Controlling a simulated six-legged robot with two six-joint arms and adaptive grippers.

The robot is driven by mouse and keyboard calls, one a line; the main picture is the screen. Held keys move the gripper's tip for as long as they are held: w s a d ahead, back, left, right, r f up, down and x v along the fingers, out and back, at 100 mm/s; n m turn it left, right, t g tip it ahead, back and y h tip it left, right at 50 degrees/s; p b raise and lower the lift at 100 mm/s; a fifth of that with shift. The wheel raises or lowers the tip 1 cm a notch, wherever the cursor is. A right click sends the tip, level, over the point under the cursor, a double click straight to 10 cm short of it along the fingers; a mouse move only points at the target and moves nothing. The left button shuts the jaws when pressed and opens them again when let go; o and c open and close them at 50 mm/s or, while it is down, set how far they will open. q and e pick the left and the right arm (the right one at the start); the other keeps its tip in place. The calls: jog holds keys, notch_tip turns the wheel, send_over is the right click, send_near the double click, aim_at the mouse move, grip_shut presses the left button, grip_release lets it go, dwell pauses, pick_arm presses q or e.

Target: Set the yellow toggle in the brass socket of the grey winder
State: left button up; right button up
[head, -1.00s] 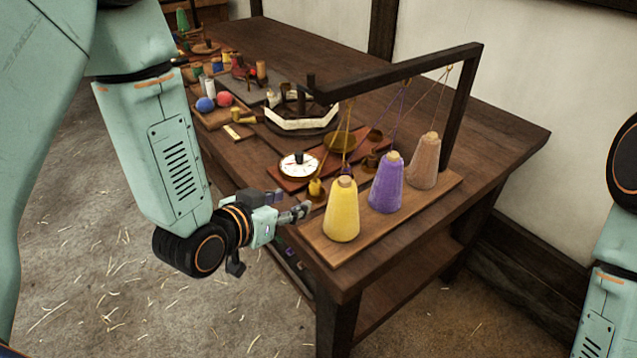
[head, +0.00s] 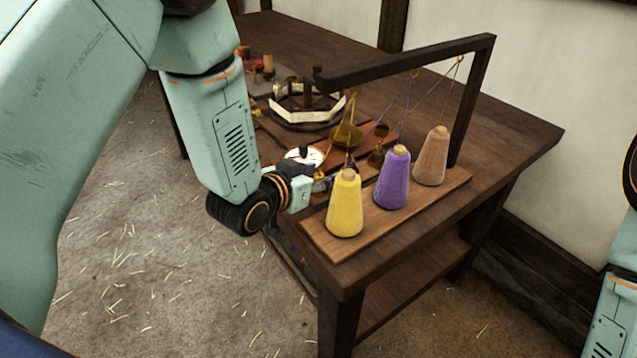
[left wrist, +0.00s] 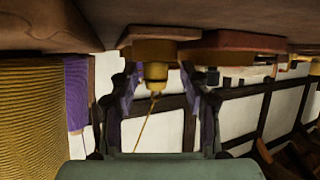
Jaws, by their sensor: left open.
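The yellow toggle (left wrist: 155,72) is a small cylinder with a thread tied to it. In the left wrist view it stands between my spread left fingers (left wrist: 160,98), with a gap to each side. In the head view my left gripper (head: 322,184) is beside the yellow cone, low over the table's near edge, and largely covers the toggle. The yellow thread runs up from there to the dark beam. My right gripper is out of view. I cannot make out the grey winder or its brass socket for sure.
A yellow cone (head: 345,205), a purple cone (head: 392,178) and a tan cone (head: 431,157) stand on a wooden board. A dark overhead beam (head: 400,70) carries threads. A white dial (head: 304,155) and a white-sided ring (head: 305,118) lie behind the gripper.

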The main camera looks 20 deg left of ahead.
pick_arm(q)
jog(key=shift+s+d+r, duration=0.15)
jog(key=shift+r, duration=0.05)
jog(key=shift+d, duration=0.15)
jog(key=shift+c, duration=0.8)
jog(key=shift+a+f, duration=0.15)
jog(key=shift+a, duration=0.05)
jog(key=c, duration=0.6)
jog(key=shift+d, duration=0.15)
grip_shut()
